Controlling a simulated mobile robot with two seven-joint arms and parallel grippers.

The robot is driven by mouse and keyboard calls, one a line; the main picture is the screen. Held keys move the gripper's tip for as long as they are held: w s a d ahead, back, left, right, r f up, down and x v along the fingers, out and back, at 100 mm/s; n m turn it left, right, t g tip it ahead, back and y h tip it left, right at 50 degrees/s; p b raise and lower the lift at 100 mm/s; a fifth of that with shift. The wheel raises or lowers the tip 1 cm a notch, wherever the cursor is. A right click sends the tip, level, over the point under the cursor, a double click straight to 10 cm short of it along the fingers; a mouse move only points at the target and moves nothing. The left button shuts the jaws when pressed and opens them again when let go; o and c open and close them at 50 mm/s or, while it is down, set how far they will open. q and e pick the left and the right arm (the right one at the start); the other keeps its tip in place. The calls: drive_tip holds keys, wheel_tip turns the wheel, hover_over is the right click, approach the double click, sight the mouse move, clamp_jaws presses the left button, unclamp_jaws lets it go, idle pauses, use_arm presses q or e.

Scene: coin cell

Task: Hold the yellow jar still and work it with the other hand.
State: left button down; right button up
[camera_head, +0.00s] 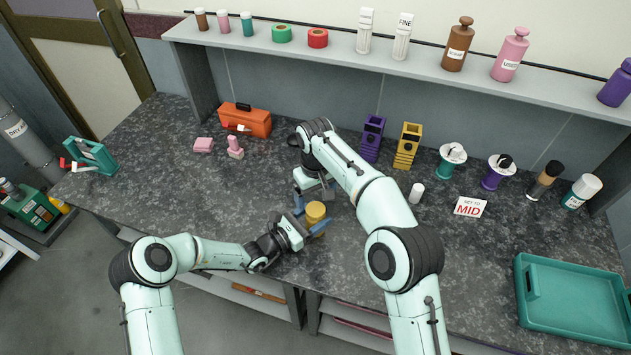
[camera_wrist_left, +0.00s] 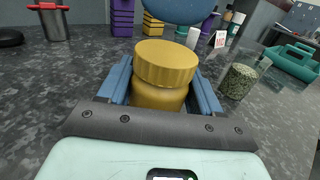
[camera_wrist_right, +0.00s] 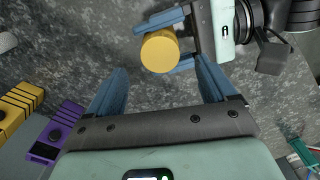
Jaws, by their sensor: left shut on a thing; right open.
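The yellow jar (camera_head: 315,211) stands upright on the dark speckled bench top, with its ridged lid on. In the left wrist view the jar (camera_wrist_left: 163,80) sits between the two blue fingers. My left gripper (camera_head: 309,228) is shut on the jar body from the front left. My right gripper (camera_head: 313,194) is open and empty, just behind and above the jar. In the right wrist view the jar's lid (camera_wrist_right: 160,52) lies beyond the open fingertips of my right gripper (camera_wrist_right: 160,80), not between them. A sign (camera_head: 470,207) reads "SET TO MID".
Purple (camera_head: 372,139) and yellow (camera_head: 408,146) stepped blocks stand behind my right arm. A small white cylinder (camera_head: 416,193) stands to the right. A teal tray (camera_head: 530,285) lies at the far right. An orange toolbox (camera_head: 246,121) and pink pieces stand at the back left. The left bench is mostly clear.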

wheel_tip(320, 180, up, 7)
drive_tip(key=shift+r, duration=0.15)
use_arm(q)
drive_tip(key=shift+c, duration=0.6)
unclamp_jaws()
drive_tip(key=shift+s+a, duration=0.3)
drive_tip(key=shift+a, duration=0.1)
drive_tip(key=b+v, duration=0.2)
drive_tip(key=v, duration=1)
drive_tip(key=shift+s+a, duration=0.1)
drive_tip(key=shift+s, duration=0.1)
use_arm(e)
drive_tip(key=f, duration=0.2)
drive_tip(key=shift+s+f, duration=0.35)
drive_tip(key=shift+f, duration=0.05)
drive_tip(key=shift+a, duration=0.1)
